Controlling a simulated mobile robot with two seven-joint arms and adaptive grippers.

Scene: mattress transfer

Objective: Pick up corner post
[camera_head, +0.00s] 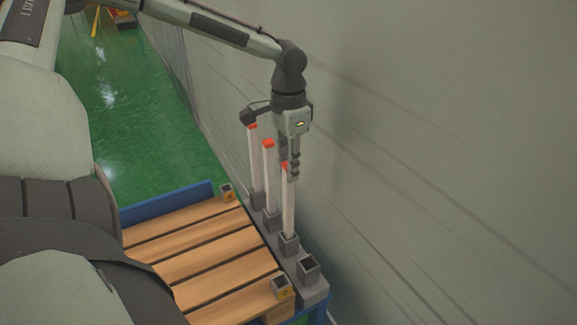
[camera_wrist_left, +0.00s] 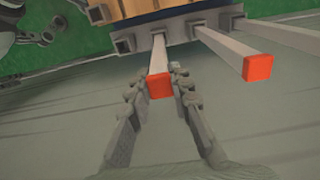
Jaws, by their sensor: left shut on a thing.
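Several white corner posts with red tops stand upright in grey sockets along the pallet's wall side. My left gripper (camera_head: 289,172) points down at the nearest post (camera_head: 288,212) and is shut on its upper end. In the left wrist view, my left gripper's fingers (camera_wrist_left: 158,80) lie on both sides of this post (camera_wrist_left: 158,55), close below its red top. The post's foot is at its socket (camera_head: 289,244). The middle post (camera_head: 269,182) and far post (camera_head: 255,165) stand beyond it. My right gripper is not in view.
An empty socket (camera_head: 308,268) sits at the near end of the row. The wooden slat pallet (camera_head: 215,252) lies left of the posts, with a blue edge (camera_head: 170,203) behind. The grey wall (camera_head: 450,130) is close on the right. Green floor (camera_head: 135,110) is open at the back.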

